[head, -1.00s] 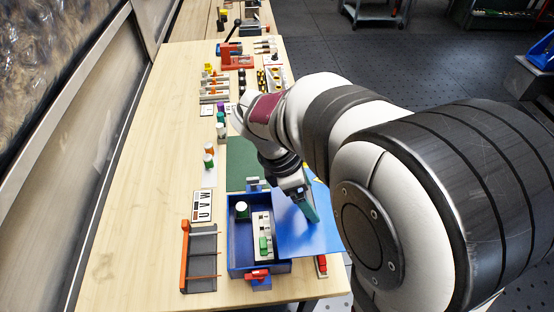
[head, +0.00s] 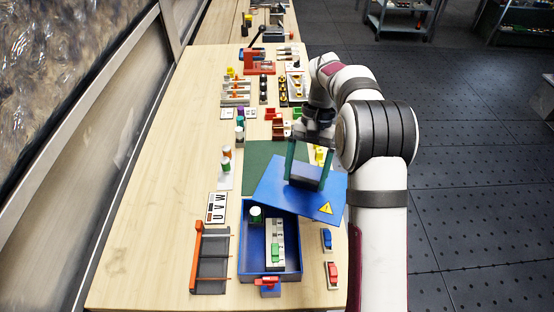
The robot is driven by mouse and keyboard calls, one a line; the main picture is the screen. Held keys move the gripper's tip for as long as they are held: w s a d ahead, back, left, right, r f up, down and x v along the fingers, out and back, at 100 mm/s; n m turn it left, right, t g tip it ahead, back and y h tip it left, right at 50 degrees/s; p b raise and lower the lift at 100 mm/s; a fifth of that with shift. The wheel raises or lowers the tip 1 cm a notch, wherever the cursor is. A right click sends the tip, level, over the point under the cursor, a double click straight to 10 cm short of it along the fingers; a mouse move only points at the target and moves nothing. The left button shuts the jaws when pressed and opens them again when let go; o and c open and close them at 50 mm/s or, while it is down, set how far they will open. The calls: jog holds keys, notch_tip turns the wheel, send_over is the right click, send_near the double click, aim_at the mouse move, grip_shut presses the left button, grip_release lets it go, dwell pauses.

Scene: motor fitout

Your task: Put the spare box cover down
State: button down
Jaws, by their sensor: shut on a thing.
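The spare box cover (head: 275,200) is a flat blue plate with a yellow warning triangle near its right corner. My gripper (head: 306,182) is shut on the cover, its two dark green fingers on either side of a grey block on top of the plate. The cover is turned at an angle. In the picture it overlaps the green mat (head: 257,155) and the back edge of the open blue box (head: 293,266); I cannot tell how high it is or whether it touches anything. The box holds a white-topped green cylinder (head: 256,214) and a pale terminal strip (head: 275,240).
Left of the box are a label plate (head: 216,207) and a grey rack with an orange bar (head: 196,255). Blue (head: 327,239) and red (head: 332,274) switches lie right of it. Bottles and small parts stand behind. The table's left side is clear.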

jog(key=w+f+m+t+y, duration=0.1)
jog(key=w+m+t+y, duration=0.4)
jog(key=m, duration=1)
jog(key=m+t+h, duration=0.3)
jog(key=m+h, duration=0.2)
jog(key=m, duration=0.7)
send_near(271, 154)
jog(key=shift+s+a+f, duration=0.25)
jog(key=shift+s+f, duration=0.1)
jog(key=shift+f, duration=0.25)
jog(key=shift+s+a+f, duration=0.25)
jog(key=shift+s+f, duration=0.05)
jog(key=shift+f, duration=0.3)
jog(key=shift+s+a+f, duration=0.2)
jog(key=shift+s+f, duration=0.15)
jog(key=shift+f, duration=0.25)
